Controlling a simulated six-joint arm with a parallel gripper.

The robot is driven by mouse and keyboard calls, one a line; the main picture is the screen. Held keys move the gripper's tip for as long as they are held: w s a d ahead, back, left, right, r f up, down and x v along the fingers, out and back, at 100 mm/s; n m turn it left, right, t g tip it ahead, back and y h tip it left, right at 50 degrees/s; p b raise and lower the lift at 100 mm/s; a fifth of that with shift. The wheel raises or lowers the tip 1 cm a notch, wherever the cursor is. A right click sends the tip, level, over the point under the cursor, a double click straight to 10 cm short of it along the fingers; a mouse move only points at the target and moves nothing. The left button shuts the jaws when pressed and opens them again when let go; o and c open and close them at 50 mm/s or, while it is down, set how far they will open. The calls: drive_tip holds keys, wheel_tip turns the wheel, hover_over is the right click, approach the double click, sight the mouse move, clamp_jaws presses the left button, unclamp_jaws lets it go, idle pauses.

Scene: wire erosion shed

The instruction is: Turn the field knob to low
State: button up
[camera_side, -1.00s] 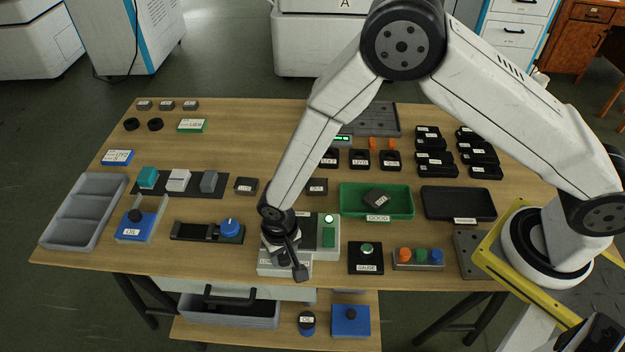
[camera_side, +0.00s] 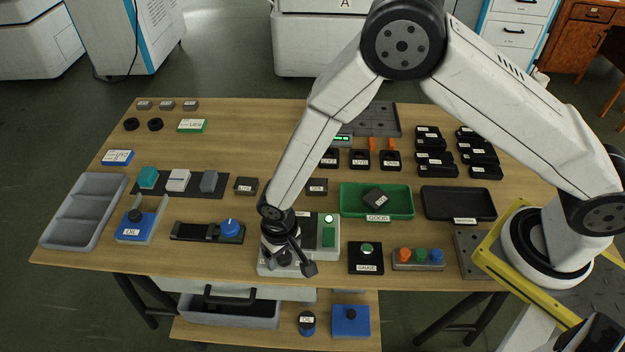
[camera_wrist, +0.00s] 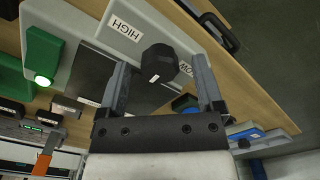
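The field knob is a black knob (camera_wrist: 160,62) on a light grey unit (camera_wrist: 82,22) with a dark plate. In the wrist view a HIGH label (camera_wrist: 127,28) lies to its upper left and a partly covered LOW label (camera_wrist: 186,69) to its right. A small white mark shows on the knob. My gripper (camera_wrist: 159,60) is open, with one finger on each side of the knob and visible gaps between. In the side view my gripper (camera_side: 300,262) is low over the grey unit (camera_side: 330,248) and hides part of the knob.
A green switch (camera_side: 328,237) is on the same unit. A black gauge box (camera_side: 366,258) stands close to its right, and a row of coloured buttons (camera_side: 418,256) beyond. A slide with a blue knob (camera_side: 230,228) is at left. A green tray (camera_side: 350,200) lies behind.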

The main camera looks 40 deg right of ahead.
sight(284, 255)
drive_tip(key=shift+r, duration=0.1)
idle(0.3)
drive_tip(key=shift+r, duration=3.8)
drive_tip(key=shift+m, duration=1.8)
drive_tip(key=shift+f, duration=0.2)
drive_tip(key=shift+f, duration=3.75)
clamp_jaws()
